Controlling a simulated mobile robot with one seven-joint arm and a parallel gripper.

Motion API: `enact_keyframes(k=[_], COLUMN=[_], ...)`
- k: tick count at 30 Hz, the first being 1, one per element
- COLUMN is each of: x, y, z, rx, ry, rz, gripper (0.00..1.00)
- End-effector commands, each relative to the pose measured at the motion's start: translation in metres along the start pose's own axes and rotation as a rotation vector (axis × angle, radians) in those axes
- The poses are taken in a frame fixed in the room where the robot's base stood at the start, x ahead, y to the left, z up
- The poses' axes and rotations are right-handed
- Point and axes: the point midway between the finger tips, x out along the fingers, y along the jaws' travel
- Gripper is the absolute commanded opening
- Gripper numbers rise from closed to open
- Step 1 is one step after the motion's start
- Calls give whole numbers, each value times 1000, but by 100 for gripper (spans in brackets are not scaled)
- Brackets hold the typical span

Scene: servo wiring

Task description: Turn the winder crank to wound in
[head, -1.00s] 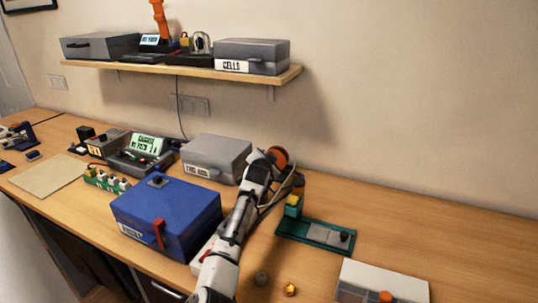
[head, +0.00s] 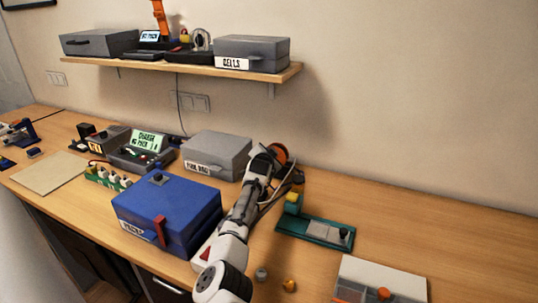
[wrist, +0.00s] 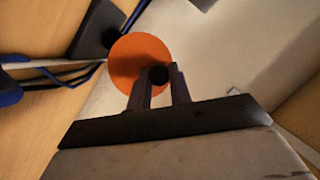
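The winder shows as an orange disc (wrist: 135,55) in the wrist view, with a round black crank knob (wrist: 159,75) off its centre, toward the lower right. My gripper (wrist: 160,72) has one finger on each side of the knob, and the knob appears to fill the gap. In the head view the orange disc (head: 284,153) stands near the wall at the end of my arm. My arm hides most of the winder and all of the knob there, and I cannot read any wound-in mark.
A blue box (head: 185,205) with a red handle stands left of my arm, a grey box (head: 217,150) behind it. A green tray (head: 318,232) lies right of the arm; a pale case (head: 385,275) is at the front right. A shelf (head: 190,66) hangs above. The back right table is clear.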

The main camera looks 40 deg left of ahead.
Motion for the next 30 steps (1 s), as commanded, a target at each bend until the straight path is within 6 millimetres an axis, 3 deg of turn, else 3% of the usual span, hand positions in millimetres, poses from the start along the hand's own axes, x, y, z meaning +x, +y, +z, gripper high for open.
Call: enact_keyframes(k=[1, 4, 11, 24, 30], x=[0, 0, 0, -2, -4], y=[0, 0, 4, 15, 14], z=[0, 0, 0, -6, -10], rx=[0, 0, 39, 403, 459], ry=[0, 0, 2, 2, 0], rz=[0, 0, -14, -167, -190], gripper=[13, 0, 0, 0, 0])
